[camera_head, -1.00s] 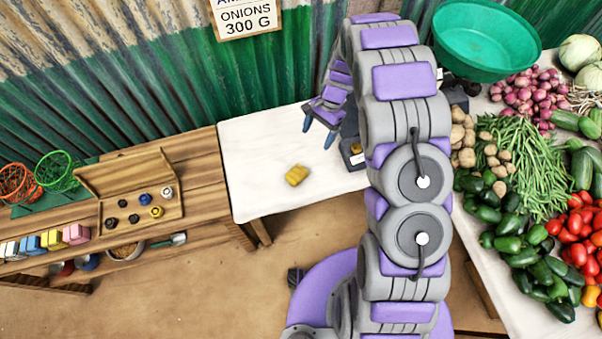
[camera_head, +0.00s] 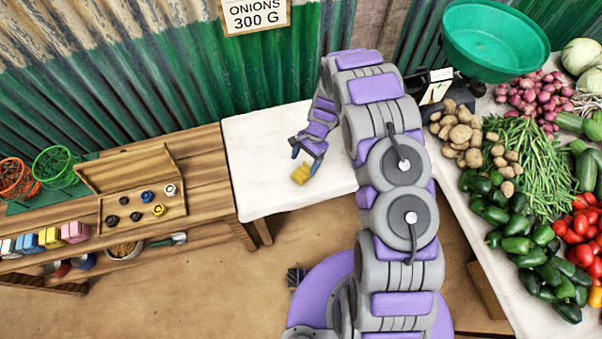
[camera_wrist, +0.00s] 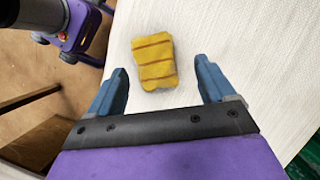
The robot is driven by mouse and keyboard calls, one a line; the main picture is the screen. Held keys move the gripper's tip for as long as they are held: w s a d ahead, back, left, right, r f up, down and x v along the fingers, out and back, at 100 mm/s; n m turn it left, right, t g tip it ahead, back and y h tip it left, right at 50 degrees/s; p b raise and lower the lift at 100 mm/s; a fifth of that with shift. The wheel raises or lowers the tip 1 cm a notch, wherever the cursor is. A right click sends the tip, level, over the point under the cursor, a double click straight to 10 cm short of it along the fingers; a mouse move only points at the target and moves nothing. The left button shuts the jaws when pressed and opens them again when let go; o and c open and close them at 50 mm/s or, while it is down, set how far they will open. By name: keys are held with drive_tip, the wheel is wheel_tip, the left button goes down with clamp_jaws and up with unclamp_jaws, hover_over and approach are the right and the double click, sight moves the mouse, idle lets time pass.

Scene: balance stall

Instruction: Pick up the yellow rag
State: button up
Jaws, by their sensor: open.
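The yellow rag (camera_head: 301,174) lies on the white-covered table (camera_head: 265,140), close to its front edge. In the wrist view the rag (camera_wrist: 154,61) is a small folded pad with brown stripes. My gripper (camera_head: 305,159) is at the rag in the head view, with its fingers pointing down. In the wrist view my gripper (camera_wrist: 163,84) is open, with one blue finger on each side. The rag shows just beyond and between the fingertips, nothing held. I cannot tell how high the fingers are above the cloth.
A wooden bench (camera_head: 195,160) with an open box of weights (camera_head: 133,212) adjoins the table on the left. A corrugated wall (camera_head: 130,70) stands behind. On the right, a vegetable table carries a scale with a green bowl (camera_head: 495,40). The white cloth around the rag is clear.

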sight(301, 171)
drive_tip(key=shift+a+f, duration=0.2)
drive_tip(key=f, duration=0.1)
drive_tip(key=s+f, duration=0.1)
drive_tip(key=d+f+b, duration=0.1)
drive_tip(key=shift+s+f, duration=0.2)
drive_tip(key=shift+s, duration=0.05)
drive_tip(key=shift+f, duration=0.35)
drive_tip(key=shift+a+f, duration=0.1)
drive_tip(key=shift+a, duration=0.75)
drive_tip(key=shift+c, duration=0.2)
drive_tip(key=shift+a, duration=0.2)
drive_tip(key=shift+c, duration=1.4)
drive_tip(key=shift+d, duration=0.8)
drive_tip(key=c, duration=0.6)
drive_tip(key=shift+a, duration=0.2)
drive_tip(key=shift+c, duration=1)
drive_tip(key=shift+a, duration=0.4)
drive_tip(key=shift+s+r, duration=0.1)
drive_tip(key=shift+r, duration=0.4)
drive_tip(key=r, duration=0.1)
drive_tip(key=d+r+p, duration=0.1)
drive_tip(key=r, duration=0.1)
drive_tip(key=shift+d, duration=0.2)
drive_tip(key=s+d+r+p, duration=0.1)
drive_tip(key=s+d, duration=0.6)
drive_tip(key=d, duration=0.6)
drive_tip(key=shift+s+d, duration=0.15)
drive_tip(key=shift+s, duration=0.2)
